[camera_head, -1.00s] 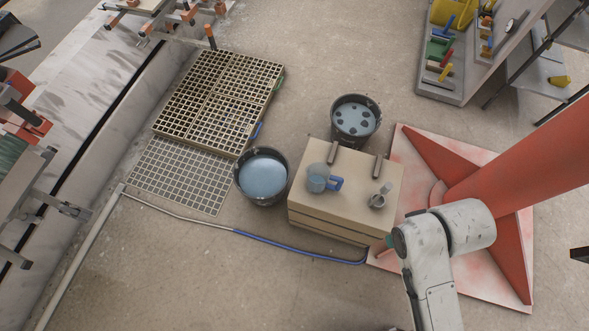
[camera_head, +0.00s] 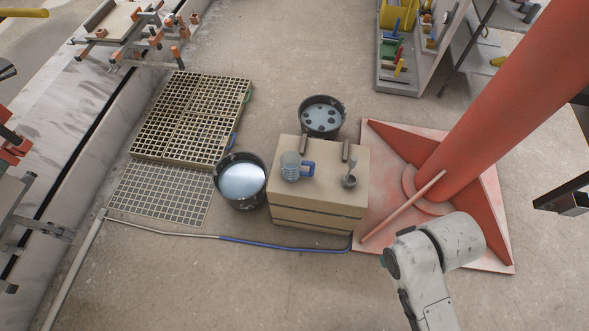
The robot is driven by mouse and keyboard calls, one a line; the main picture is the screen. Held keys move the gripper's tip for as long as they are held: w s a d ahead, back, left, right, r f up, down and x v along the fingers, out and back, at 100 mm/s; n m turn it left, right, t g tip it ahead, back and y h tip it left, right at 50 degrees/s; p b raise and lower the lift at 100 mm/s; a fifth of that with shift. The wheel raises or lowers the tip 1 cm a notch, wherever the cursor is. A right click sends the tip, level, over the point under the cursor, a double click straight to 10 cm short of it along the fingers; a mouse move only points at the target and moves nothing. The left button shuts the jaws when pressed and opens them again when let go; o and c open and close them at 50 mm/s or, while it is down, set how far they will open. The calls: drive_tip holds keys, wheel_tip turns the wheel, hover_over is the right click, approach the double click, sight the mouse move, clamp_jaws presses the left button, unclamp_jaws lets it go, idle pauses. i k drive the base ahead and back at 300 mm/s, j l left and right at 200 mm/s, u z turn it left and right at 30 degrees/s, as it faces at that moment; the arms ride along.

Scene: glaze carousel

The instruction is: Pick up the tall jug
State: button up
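A clear, greyish jug (camera_head: 291,166) with a blue handle stands upright on the left part of a tan box-like block (camera_head: 318,201). Its handle points right. A small grey metal vessel (camera_head: 349,181) with a thin upright part stands near the block's right edge. I cannot tell its exact shape. My arm shows at the lower right, to the right of and nearer than the block. My gripper is out of view, and nothing is seen touching the jug.
Two dark buckets stand by the block, one (camera_head: 241,194) at left, one (camera_head: 321,131) behind. A red column (camera_head: 520,85) on a wide plate (camera_head: 385,150) is close at right. A blue-and-grey hose (camera_head: 285,246) crosses the floor in front. Open floor lies nearer.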

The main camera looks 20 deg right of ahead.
sight(291, 162)
drive_tip(key=i+j+z, duration=0.2)
drive_tip(key=i, duration=0.25)
drive_tip(key=i+j+z, duration=0.2)
drive_tip(key=i+j, duration=0.15)
drive_tip(key=i, duration=0.1)
